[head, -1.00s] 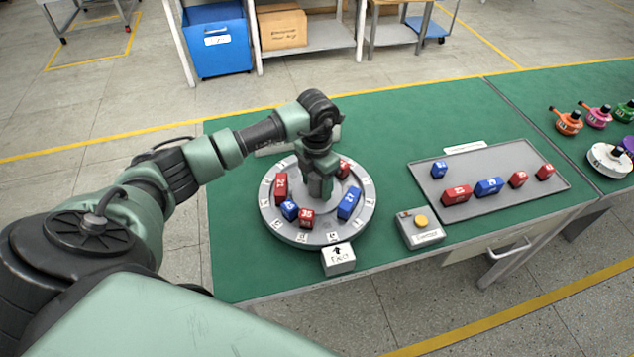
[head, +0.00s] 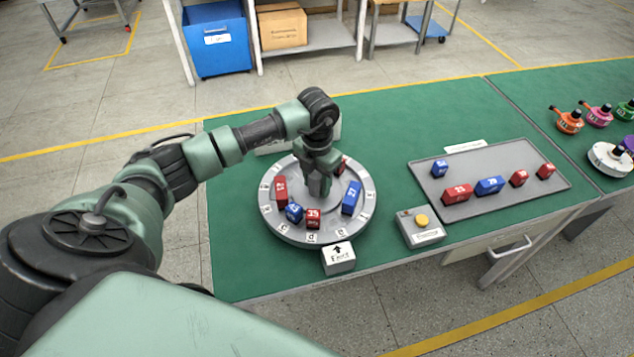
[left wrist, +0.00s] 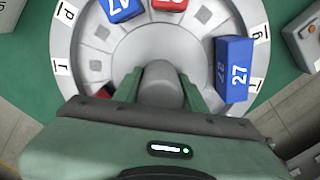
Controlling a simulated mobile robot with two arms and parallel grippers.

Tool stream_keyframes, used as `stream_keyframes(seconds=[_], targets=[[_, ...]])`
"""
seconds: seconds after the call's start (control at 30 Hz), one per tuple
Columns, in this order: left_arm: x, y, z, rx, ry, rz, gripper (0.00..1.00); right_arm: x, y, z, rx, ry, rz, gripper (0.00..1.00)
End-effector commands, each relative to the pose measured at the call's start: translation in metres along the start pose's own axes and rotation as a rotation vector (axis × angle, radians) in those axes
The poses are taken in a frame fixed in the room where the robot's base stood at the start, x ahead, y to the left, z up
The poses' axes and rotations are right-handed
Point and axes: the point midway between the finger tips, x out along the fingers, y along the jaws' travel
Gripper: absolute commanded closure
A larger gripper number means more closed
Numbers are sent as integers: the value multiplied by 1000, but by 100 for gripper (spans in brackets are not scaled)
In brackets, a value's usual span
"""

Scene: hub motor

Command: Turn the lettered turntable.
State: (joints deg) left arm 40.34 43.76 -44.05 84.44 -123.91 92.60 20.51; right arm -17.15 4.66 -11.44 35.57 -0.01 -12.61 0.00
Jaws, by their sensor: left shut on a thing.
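The round grey turntable (head: 276,228) with lettered labels on its rim lies on the green bench. Red and blue numbered blocks stand on it, among them a red block (head: 281,190), a small blue block (head: 294,212), a red block (head: 313,217) and a tall blue block marked 27 (head: 352,197). Another red block is partly hidden behind my left gripper (head: 319,190). That gripper points down at the turntable's middle, shut on the grey central knob (left wrist: 162,88), which shows between the fingers in the left wrist view. The blue 27 block also shows there (left wrist: 235,70). My right gripper is not in view.
A white box marked Exit with an arrow (head: 338,258) stands at the turntable's front edge. A box with a yellow button (head: 421,226) is to its right. A grey tray (head: 510,199) holds several blocks. Coloured round parts (head: 569,122) stand far right.

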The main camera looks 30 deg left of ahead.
Motion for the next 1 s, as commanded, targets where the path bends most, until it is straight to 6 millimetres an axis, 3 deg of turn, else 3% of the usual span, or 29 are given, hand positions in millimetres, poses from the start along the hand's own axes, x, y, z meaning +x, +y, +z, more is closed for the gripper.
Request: stream_keyframes(seconds=[1.0], targets=[[-2, 1, 1, -511, -4, 0, 100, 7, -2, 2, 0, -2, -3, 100]])
